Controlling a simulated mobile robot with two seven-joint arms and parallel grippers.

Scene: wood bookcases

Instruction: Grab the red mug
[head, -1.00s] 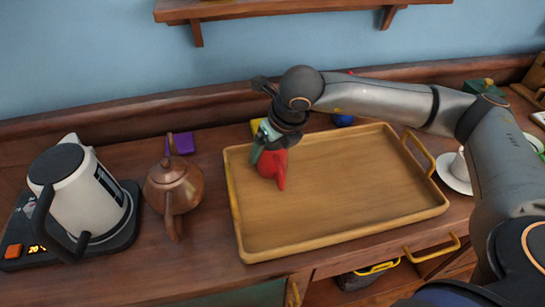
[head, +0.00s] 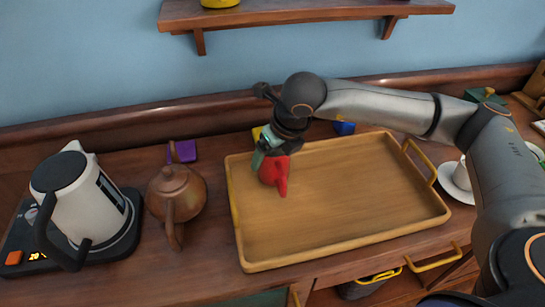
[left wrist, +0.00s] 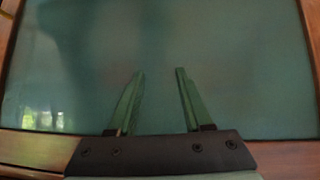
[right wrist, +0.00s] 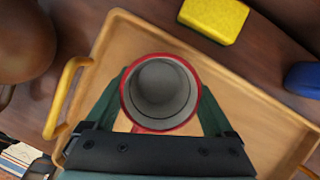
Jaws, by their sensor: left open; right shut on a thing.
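The red mug (head: 272,172) is at the left end of the wooden tray (head: 340,215), near its back left corner. My right gripper (head: 272,150) comes down on it from above. In the right wrist view the two green fingers sit on either side of the mug (right wrist: 161,94), shut on it, and its grey inside faces the camera. I cannot tell whether the mug touches the tray. My left gripper (left wrist: 155,98) is open and empty in front of a dark green panel (left wrist: 230,60). It is not visible in the head view.
A copper teapot (head: 175,195) and a white kettle (head: 80,205) stand left of the tray. A purple block (head: 183,151), a yellow sponge (right wrist: 213,18) and a blue thing (head: 344,128) lie behind it. A white cup and saucer (head: 458,178) are at right. The tray's middle is clear.

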